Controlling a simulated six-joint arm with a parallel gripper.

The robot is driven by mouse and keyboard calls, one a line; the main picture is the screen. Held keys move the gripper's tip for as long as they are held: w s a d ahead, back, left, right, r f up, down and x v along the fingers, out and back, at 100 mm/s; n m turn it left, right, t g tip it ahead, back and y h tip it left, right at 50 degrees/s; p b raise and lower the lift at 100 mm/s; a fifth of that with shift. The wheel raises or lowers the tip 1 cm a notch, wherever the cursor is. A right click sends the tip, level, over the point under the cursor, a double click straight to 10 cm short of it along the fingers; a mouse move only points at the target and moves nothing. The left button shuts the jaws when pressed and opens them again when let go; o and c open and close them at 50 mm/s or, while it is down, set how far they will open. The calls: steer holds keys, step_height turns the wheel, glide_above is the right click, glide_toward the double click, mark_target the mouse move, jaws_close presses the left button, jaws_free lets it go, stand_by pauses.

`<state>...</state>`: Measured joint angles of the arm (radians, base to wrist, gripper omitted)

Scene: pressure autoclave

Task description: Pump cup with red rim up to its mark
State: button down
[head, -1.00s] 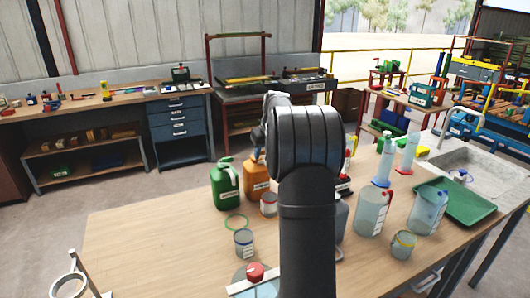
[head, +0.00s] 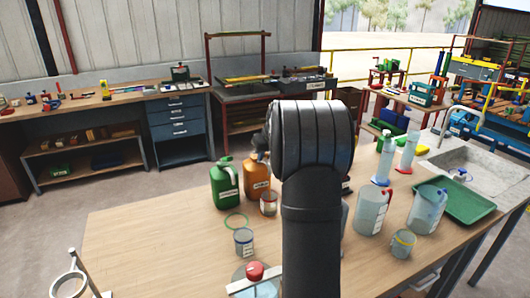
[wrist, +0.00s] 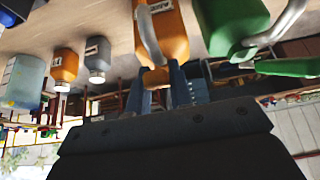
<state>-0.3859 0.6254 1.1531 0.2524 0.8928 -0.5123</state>
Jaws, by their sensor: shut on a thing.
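The cup with the red rim (head: 268,203) stands on the wooden table, just in front of the orange jug (head: 257,181). Its mark and fill level are too small to make out. In the head view my arm hides most of my gripper. In the wrist view, which looks upside down, my gripper (wrist: 166,88) is shut on the top of the orange jug (wrist: 172,38). A curved grey spout or handle (wrist: 150,40) runs across the jug there. The red-rimmed cup cannot be made out in the wrist view.
A green jug (head: 225,184) stands close left of the orange one. A blue-rimmed cup (head: 244,243) and a red-topped item (head: 255,271) are nearer. Clear jugs (head: 372,213), a yellow-rimmed cup (head: 403,244) and a green tray (head: 457,203) are right. The table's left is mostly clear.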

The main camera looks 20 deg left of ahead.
steer(key=shift+f, duration=0.1)
steer(key=c, duration=1.3)
jaws_free()
steer(key=v, duration=1.7)
steer(key=shift+s+d, duration=0.2)
steer(key=shift+s, duration=0.05)
